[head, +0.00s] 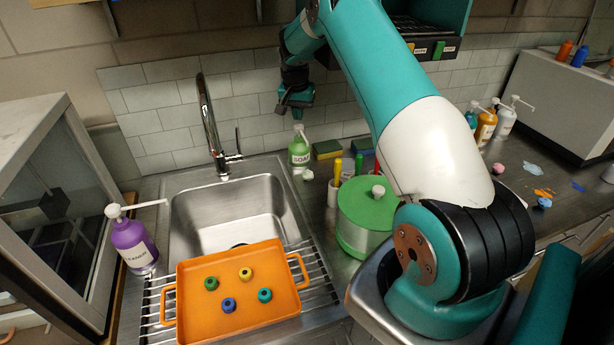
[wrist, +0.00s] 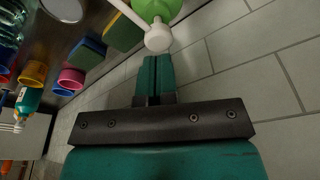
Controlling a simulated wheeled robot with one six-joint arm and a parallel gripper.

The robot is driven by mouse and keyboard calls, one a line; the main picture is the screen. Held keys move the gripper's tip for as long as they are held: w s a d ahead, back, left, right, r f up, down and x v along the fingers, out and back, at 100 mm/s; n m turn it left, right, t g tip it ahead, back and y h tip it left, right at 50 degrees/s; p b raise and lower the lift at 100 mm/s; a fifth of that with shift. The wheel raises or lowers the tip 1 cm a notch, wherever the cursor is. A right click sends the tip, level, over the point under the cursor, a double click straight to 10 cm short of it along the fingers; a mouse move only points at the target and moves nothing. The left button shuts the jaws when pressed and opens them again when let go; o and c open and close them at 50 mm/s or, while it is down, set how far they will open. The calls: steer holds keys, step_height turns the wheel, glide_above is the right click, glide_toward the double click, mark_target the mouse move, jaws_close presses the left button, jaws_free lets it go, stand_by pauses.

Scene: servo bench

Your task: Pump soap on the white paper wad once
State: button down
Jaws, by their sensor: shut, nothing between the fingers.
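The green soap bottle (head: 299,153) stands upright on the counter behind the sink's right corner, its white pump head on top. The white paper wad (head: 308,174) lies on the counter just in front of the bottle. My gripper (head: 284,110) is above and slightly left of the pump head in the head view. In the wrist view my gripper's teal fingers (wrist: 154,62) are shut and empty, close to the white pump head (wrist: 158,38); I cannot tell whether they touch.
Sponges (head: 327,149) lie right of the bottle, with a green-lidded pot (head: 366,205) in front. A faucet (head: 212,125) rises to the left. An orange tray (head: 190,325) crosses the sink's front. A purple cleaner pump bottle (head: 134,245) stands far left; tiled wall is close behind.

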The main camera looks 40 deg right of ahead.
mark_target(299, 126)
steer(key=shift+f, duration=0.15)
steer(key=shift+f+b, duration=1.15)
steer(key=shift+f, duration=0.5)
steer(key=shift+r+p, duration=0.95)
steer(key=shift+r, duration=0.75)
step_height(299, 126, up, 6)
steer(key=p, duration=0.3)
steer(key=shift+p, duration=0.3)
